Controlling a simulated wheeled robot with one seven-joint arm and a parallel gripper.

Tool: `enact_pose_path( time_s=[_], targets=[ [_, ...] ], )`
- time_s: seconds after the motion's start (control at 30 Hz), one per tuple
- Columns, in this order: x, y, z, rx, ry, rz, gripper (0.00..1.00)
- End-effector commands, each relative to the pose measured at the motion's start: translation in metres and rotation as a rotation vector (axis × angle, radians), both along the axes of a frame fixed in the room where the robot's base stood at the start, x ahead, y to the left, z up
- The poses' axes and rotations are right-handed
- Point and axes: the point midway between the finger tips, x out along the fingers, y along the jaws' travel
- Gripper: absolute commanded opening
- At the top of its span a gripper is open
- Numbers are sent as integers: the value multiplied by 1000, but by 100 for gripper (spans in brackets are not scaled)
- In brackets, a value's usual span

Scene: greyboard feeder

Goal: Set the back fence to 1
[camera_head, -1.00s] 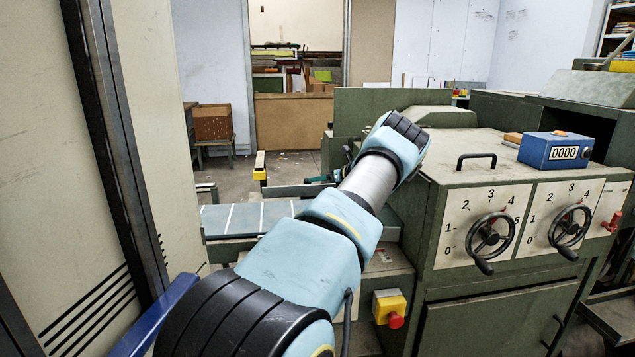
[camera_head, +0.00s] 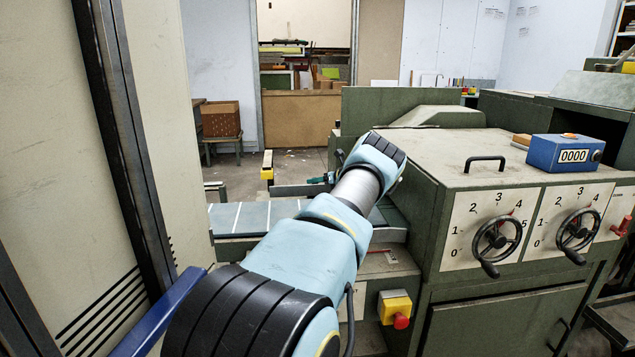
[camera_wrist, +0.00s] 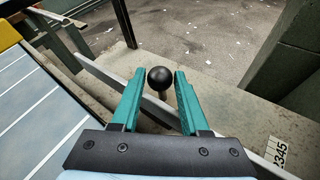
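In the wrist view a black ball knob (camera_wrist: 160,78) on a short stem stands at a long grey bar (camera_wrist: 105,76), which looks like the back fence. A white scale plate (camera_wrist: 281,154) with the figures 2, 3, 4, 5 lies at lower right; its 1 and any pointer cannot be seen. My gripper (camera_wrist: 160,84) has two teal fingers, apart, one on each side of the knob. A thin gap seems to show on both sides, and whether they touch it is unclear. In the head view my arm hides the knob, and only a bit of my gripper (camera_head: 318,180) shows.
A green machine (camera_head: 440,200) stands to the right with two handwheels (camera_head: 495,240) on numbered dials, a blue counter (camera_head: 562,152) reading 0000 and a red stop button (camera_head: 401,321). A striped grey-blue table (camera_head: 250,217) lies left of my arm. A pale cabinet (camera_head: 45,180) stands close at left.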

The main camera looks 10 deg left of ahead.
Motion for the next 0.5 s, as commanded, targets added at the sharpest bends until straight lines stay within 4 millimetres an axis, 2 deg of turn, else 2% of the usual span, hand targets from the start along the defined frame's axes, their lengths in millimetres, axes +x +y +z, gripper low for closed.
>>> enact_pose_path(
  time_s=[0.03,0.37,0.5],
  targets=[
    [0,0,0,0,0,0,38],
    [0,0,0,0,0,0,1],
    [0,0,0,0,0,0,0]
  ],
)
